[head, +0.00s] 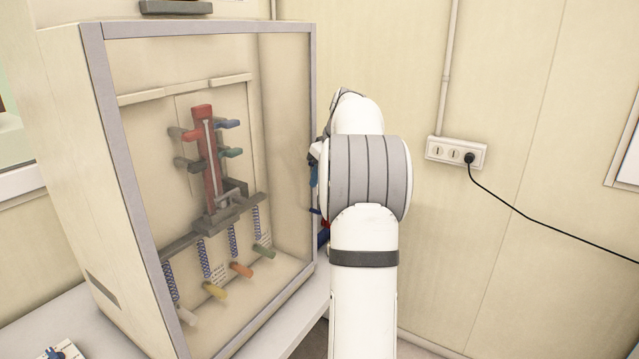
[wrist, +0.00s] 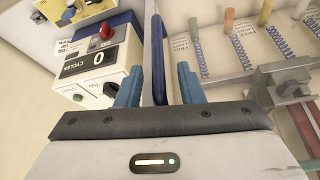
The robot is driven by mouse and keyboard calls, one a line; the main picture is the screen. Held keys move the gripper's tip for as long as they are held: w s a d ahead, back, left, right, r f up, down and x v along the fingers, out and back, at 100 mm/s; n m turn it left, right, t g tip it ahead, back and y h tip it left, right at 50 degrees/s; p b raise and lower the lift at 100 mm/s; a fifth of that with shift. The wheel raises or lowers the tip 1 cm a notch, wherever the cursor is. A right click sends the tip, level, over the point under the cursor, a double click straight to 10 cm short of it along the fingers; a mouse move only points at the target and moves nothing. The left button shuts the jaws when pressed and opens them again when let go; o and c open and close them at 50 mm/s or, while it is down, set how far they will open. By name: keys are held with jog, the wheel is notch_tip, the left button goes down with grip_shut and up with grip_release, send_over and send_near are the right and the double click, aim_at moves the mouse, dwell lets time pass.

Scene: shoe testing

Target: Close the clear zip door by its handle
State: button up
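A tall cabinet (head: 75,150) with a grey-framed front stands at the left in the head view. A hazy clear pane (head: 285,120), seemingly the zip door, spans the frame. I cannot tell if it is fully shut. My gripper (wrist: 158,85) is at the cabinet's right edge, mostly hidden behind my arm in the head view. In the wrist view its two blue fingers are apart. An upright blue strip (wrist: 158,60), perhaps the handle, runs between them beside a pale edge. I see a gap at the right finger; contact at the left is unclear.
Springs and coloured pegs (head: 240,270) are inside the cabinet. A wall socket (head: 455,152) with a black cable is to the right of my arm.

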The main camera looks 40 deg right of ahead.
jog(key=v, duration=0.5)
jog(key=shift+s+r, duration=0.1)
jog(key=shift+r, duration=0.2)
